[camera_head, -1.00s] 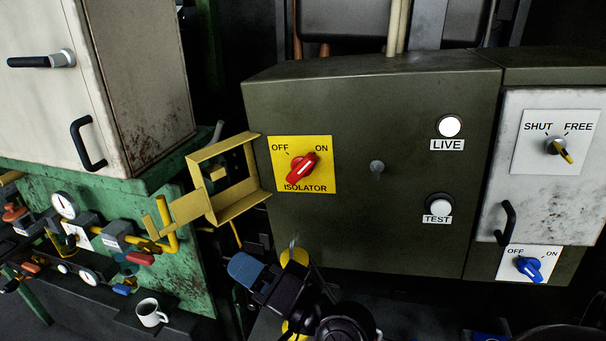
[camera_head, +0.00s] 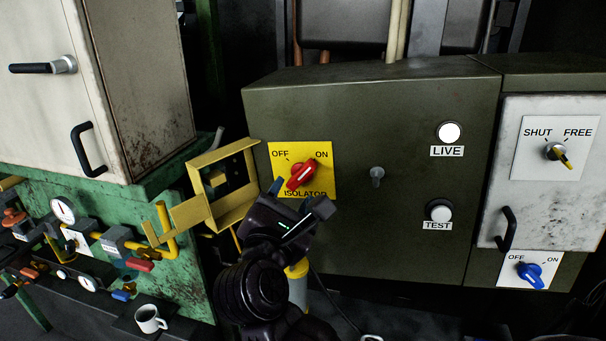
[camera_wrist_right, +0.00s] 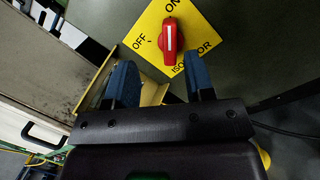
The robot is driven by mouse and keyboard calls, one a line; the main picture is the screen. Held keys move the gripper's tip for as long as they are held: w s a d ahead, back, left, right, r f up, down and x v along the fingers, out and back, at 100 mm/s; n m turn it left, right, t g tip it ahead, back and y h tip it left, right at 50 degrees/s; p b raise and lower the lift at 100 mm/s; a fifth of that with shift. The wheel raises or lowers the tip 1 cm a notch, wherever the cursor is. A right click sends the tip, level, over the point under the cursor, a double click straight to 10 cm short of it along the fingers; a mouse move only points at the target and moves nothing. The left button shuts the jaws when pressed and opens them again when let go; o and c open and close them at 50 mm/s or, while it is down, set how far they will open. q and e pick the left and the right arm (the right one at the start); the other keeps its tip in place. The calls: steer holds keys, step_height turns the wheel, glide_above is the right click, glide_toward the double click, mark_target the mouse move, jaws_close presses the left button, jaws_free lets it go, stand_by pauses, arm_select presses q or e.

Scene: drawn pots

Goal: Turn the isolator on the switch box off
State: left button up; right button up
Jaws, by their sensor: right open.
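The isolator knob (camera_head: 302,174) is a red handle with a white line on a yellow plate (camera_head: 325,184) marked OFF and ON. The plate is on the front of the olive switch box (camera_head: 400,110). The handle slants up to the right, its white line towards ON. My right gripper (camera_head: 292,197) is open just below the knob and covers part of the plate's lower edge. In the right wrist view the red knob (camera_wrist_right: 170,42) is just beyond the two blue fingertips (camera_wrist_right: 158,62), with nothing between them. My left gripper is not in view.
A yellow open bracket (camera_head: 236,211) sticks out just left of the plate, close to my right gripper. Right of the knob are a small grey knob (camera_head: 377,174), the white LIVE lamp (camera_head: 449,132) and the TEST button (camera_head: 439,211). A blue switch (camera_head: 530,272) is lower right.

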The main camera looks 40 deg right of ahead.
mark_target(302, 176)
steer(key=shift+m+g+y, duration=0.5)
steer(key=shift+m+g, duration=0.1)
steer(key=shift+m, duration=0.1)
steer(key=p+x, duration=0.1)
steer(key=x, duration=0.2)
steer(key=f+p+x, duration=0.1)
steer(key=x, duration=0.3)
steer(key=p+x, duration=0.1)
steer(key=x, duration=0.2)
steer(key=shift+w+f, duration=0.25)
steer(key=shift+w, duration=0.3)
jaws_close()
